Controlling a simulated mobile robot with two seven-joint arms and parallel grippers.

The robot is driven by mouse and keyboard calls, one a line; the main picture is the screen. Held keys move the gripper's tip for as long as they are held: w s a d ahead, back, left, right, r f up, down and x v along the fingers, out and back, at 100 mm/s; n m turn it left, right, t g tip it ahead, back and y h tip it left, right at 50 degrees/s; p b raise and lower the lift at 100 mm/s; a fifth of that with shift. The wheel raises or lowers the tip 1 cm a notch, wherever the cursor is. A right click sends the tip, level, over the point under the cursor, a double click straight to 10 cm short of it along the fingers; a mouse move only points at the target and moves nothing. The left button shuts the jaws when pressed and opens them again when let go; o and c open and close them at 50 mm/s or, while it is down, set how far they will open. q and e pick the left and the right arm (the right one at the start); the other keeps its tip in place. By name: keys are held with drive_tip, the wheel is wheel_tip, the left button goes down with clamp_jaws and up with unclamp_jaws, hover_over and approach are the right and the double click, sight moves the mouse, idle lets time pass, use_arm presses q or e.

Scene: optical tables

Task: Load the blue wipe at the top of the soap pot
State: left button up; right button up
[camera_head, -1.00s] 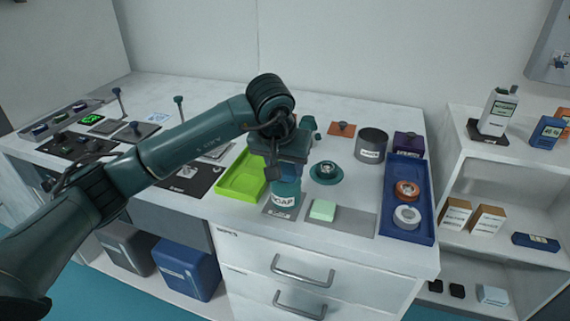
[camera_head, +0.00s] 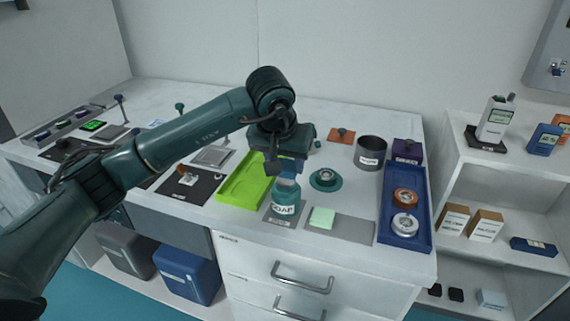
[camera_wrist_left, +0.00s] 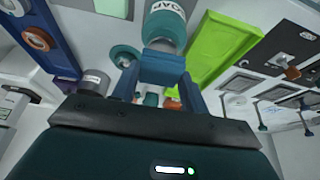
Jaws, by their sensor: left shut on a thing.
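The teal soap pot (camera_head: 286,203), with a white label, stands upright at the front of the table, right of the green tray. A pale top (camera_head: 286,181) shows on it. My left gripper (camera_head: 286,170) is directly above the pot, pointing down. In the left wrist view the gripper (camera_wrist_left: 158,88) is shut on the blue wipe (camera_wrist_left: 161,68), a blue block between its fingers. The soap pot (camera_wrist_left: 165,25) appears just beyond the wipe there. I cannot tell whether the wipe touches the pot's top. My right gripper is not in view.
A lime green tray (camera_head: 228,197) is left of the pot. A mint block (camera_head: 321,217) lies on a grey mat (camera_head: 355,229) to the right. A teal round dish (camera_head: 326,180) is behind, and a blue tray (camera_head: 414,238) with two rings is farther right.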

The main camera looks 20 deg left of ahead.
sight(288, 160)
use_arm(q)
drive_tip(key=shift+r+p, duration=0.85)
drive_tip(key=shift+r, duration=0.95)
